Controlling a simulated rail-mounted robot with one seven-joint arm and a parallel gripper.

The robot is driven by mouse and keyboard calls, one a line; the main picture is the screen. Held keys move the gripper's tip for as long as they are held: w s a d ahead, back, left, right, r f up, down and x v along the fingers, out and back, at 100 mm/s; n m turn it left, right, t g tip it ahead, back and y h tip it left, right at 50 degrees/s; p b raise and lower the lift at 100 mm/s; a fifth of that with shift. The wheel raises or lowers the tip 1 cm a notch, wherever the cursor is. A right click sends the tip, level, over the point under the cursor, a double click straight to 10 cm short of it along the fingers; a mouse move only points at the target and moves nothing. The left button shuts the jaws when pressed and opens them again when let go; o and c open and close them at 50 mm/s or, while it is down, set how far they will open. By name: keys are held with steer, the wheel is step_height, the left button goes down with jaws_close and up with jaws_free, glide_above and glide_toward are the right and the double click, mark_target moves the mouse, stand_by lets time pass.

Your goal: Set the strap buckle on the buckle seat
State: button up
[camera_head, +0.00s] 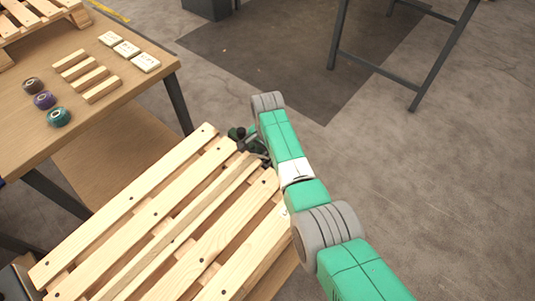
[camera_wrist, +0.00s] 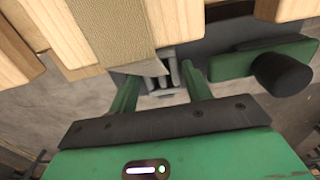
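A grey metal slotted piece (camera_wrist: 166,97), perhaps the strap buckle or its seat, shows between my gripper's green fingers in the wrist view. An olive-brown webbing strap (camera_wrist: 120,28) runs over the pallet's edge and its end reaches down to this metal. My gripper (camera_wrist: 162,88) has its fingers apart, one on each side of the metal; I cannot tell whether they touch it. In the head view my gripper (camera_head: 250,145) is at the far right edge of the wooden pallet (camera_head: 165,190), too small to show the buckle. I cannot separate buckle from seat.
A green lever with a black knob (camera_wrist: 281,73) sits close to the right of my fingers. A table (camera_head: 140,108) at the left holds tape rolls (camera_head: 45,99), wood strips (camera_head: 87,72) and white blocks (camera_head: 127,48).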

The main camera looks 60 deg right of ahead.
mark_target(267, 157)
steer(key=shift+o, duration=0.9)
step_height(267, 157, up, 12)
steer(key=p, duration=0.7)
steer(key=shift+r, duration=0.2)
